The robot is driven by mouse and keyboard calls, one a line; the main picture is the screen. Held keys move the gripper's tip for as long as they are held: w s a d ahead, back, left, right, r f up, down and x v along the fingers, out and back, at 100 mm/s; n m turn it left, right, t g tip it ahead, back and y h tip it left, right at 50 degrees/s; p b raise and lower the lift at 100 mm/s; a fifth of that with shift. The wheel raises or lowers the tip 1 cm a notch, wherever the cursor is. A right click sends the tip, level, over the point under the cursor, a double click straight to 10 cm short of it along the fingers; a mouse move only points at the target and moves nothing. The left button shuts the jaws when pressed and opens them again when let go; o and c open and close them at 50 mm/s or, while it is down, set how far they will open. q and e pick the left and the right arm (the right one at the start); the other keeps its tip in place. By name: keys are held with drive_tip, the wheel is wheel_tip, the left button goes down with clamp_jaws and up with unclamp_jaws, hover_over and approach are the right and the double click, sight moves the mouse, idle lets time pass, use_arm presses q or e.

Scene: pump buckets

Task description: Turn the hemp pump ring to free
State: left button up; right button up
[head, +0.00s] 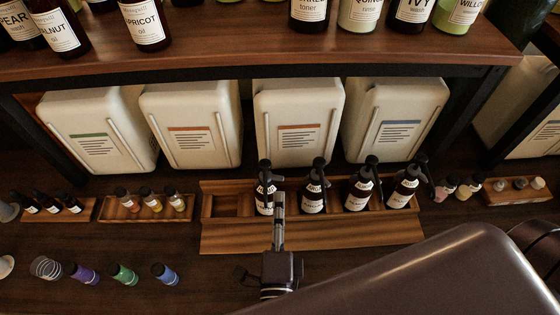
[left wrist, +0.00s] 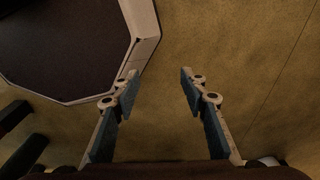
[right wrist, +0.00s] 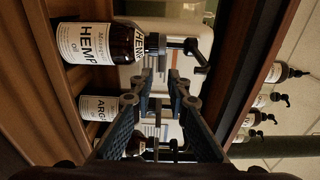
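The hemp bottle (right wrist: 100,43) is brown, with a white HEMP label and a black pump head (right wrist: 190,50). A dark collar (right wrist: 153,43) at its neck seems to be the ring; I cannot read its setting. In the head view it appears to be the leftmost pump bottle (head: 264,197) in the tray, partly hidden by my right gripper (head: 278,200). In the right wrist view my right gripper (right wrist: 160,78) is open by a small gap, with nothing visible between its fingertips, just beside the hemp neck. My left gripper (left wrist: 159,85) is open and empty above the floor.
The wooden tray (head: 310,236) holds several pump bottles close together, with an argan bottle (right wrist: 95,108) beside the hemp one. White buckets (head: 299,105) stand behind, under a shelf (head: 250,55). The tray's left end is empty.

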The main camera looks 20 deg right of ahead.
sight(280, 177)
drive_tip(key=x, duration=0.1)
drive_tip(key=p+x, duration=0.1)
drive_tip(key=shift+w+d+r, duration=0.1)
drive_tip(key=shift+w+r, duration=0.25)
drive_tip(key=p+x, duration=0.1)
drive_tip(key=x, duration=0.2)
drive_tip(key=shift+w+d+f, duration=0.15)
drive_tip(key=shift+w, duration=0.25)
drive_tip(key=shift+w+d, duration=0.1)
drive_tip(key=shift+w, duration=0.15)
drive_tip(key=shift+w+d+f, duration=0.1)
drive_tip(key=shift+w+f, duration=0.05)
clamp_jaws()
use_arm(q)
drive_tip(key=shift+s+a+r, duration=0.15)
drive_tip(key=shift+s+r, duration=0.3)
drive_tip(key=shift+r, duration=0.15)
drive_tip(key=shift+s+a+r, duration=0.1)
drive_tip(key=shift+s+r, duration=0.3)
drive_tip(key=shift+r, duration=0.2)
